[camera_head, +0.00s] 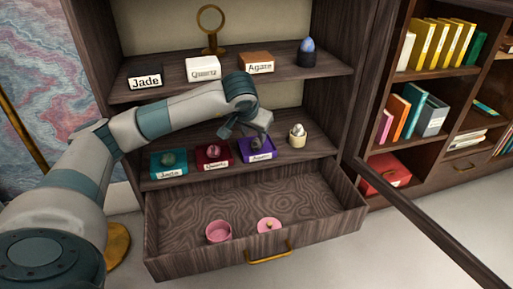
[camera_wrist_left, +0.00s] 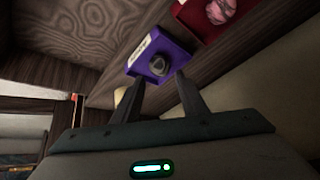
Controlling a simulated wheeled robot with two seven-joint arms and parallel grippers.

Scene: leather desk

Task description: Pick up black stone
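The black stone (camera_head: 256,143) sits in a purple box (camera_head: 246,157) labelled Agate on the middle shelf, and the gripper partly hides it in the head view. In the left wrist view the dark stone (camera_wrist_left: 158,65) lies in the purple box (camera_wrist_left: 145,51), just beyond the fingertips. My left gripper (camera_head: 246,131) is above the purple box. In the wrist view its two fingers (camera_wrist_left: 160,82) are spread apart with nothing between them. My right gripper is not in view.
A red box (camera_head: 211,164) and a teal box (camera_head: 168,172) with stones stand left of the purple box. An egg in a stand (camera_head: 297,135) is close on the right. The upper shelf (camera_head: 290,79) is overhead. An open drawer (camera_head: 180,231) holds a pink bowl (camera_head: 218,232) and its lid.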

